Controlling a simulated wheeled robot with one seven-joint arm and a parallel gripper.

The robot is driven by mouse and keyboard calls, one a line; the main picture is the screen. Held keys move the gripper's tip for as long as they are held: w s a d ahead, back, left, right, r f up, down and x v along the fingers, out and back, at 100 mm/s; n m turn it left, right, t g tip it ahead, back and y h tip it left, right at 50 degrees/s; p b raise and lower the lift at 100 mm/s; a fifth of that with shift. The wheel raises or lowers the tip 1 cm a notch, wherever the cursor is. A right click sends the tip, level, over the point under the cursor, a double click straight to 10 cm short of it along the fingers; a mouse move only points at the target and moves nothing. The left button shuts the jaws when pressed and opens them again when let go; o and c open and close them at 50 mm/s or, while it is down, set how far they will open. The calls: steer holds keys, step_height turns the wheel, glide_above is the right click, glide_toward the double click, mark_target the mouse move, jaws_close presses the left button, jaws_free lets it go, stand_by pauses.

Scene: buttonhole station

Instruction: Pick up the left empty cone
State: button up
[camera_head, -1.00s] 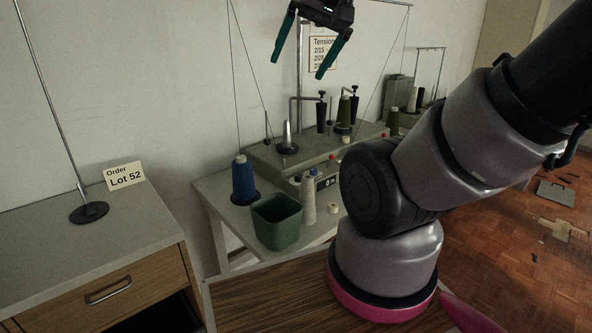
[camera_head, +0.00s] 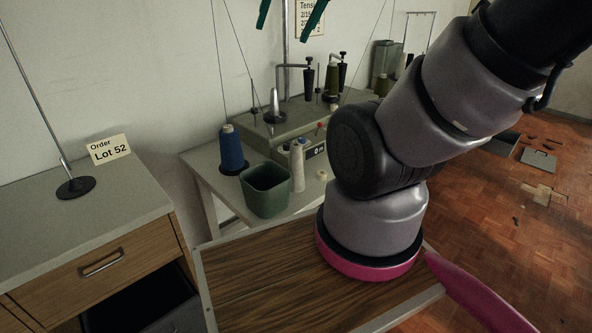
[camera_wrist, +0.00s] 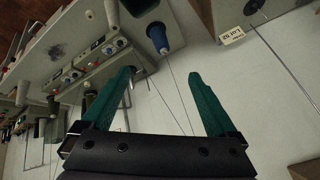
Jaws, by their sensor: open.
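A bare grey cone (camera_head: 275,104), apparently the left empty cone, stands upright on a black disc on the left of the winding machine (camera_head: 300,130). My gripper (camera_head: 283,33) is open and empty, above and apart from this cone. Only its teal finger ends show at the top edge of the head view; the rest is cut off. In the wrist view both fingers of my gripper (camera_wrist: 163,73) are spread with nothing between them. I cannot make out the grey cone for sure in the wrist view.
A blue thread cone (camera_head: 231,150), a green bin (camera_head: 266,190) and a pale cone (camera_head: 297,166) stand before the machine. Olive thread cones (camera_head: 332,78) stand further right. Thin threads run upward near my gripper. A thin stand (camera_head: 75,187) is on the left cabinet.

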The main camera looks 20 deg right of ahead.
steer(key=w+d+f+n+g+h, duration=0.2)
steer(key=w+d+f+n+g, duration=0.15)
steer(key=w+f, duration=0.5)
steer(key=n+g, duration=0.3)
steer(key=n, duration=0.6)
glide_toward(295, 145)
steer(key=shift+f+m, duration=0.15)
steer(key=shift+m, duration=0.1)
steer(key=shift+n, duration=0.6)
step_height(295, 145, down, 8)
steer(key=shift+w+d+f, duration=0.1)
steer(key=shift+w+f, duration=0.05)
steer(key=shift+d+f, duration=0.15)
steer(key=shift+f, duration=1.2)
steer(key=shift+d+f, duration=0.1)
steer(key=shift+f, duration=1.3)
jaws_close()
